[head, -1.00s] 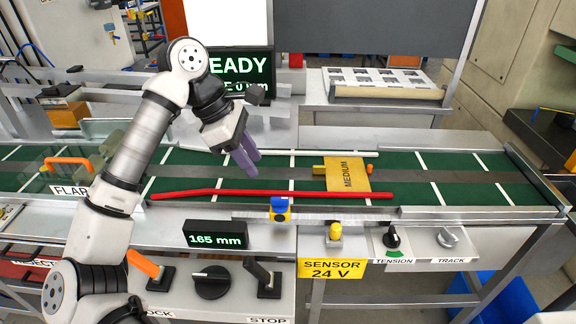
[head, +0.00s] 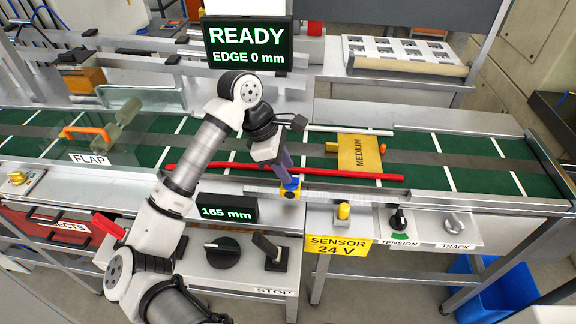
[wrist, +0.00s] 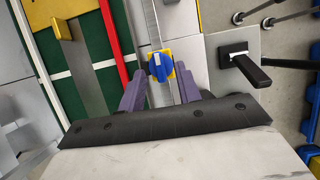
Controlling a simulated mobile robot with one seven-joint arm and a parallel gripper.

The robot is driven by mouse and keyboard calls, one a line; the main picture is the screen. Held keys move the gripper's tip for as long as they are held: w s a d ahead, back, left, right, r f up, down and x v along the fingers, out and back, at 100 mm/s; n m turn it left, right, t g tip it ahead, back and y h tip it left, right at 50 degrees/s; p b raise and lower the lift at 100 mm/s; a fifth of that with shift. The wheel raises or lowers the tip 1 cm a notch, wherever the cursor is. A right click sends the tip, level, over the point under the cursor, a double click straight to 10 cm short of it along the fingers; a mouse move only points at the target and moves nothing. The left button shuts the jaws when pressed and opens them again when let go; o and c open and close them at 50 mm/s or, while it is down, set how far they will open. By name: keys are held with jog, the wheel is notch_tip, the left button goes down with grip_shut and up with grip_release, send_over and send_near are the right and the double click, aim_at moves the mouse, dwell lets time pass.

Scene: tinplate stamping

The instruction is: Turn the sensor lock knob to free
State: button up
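The sensor lock knob (head: 291,187) is a blue knob with a pale pointer mark on a yellow block. In the wrist view the knob (wrist: 160,66) lies between the tips of my open gripper (wrist: 160,74), with a visible gap on each side. I cannot tell how deep the fingertips reach around it.
A red bar (head: 300,172) runs along the belt behind the knob, near the yellow MEDIUM piece (head: 360,154). The yellow SENSOR 24 V sign (head: 338,245) is below right. A black STOP lever (wrist: 245,68) stands right of my fingers in the wrist view. The screen (head: 247,45) reads READY, EDGE 0 mm.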

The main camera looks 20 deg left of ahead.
jog(key=shift+x, duration=1.1)
grip_shut()
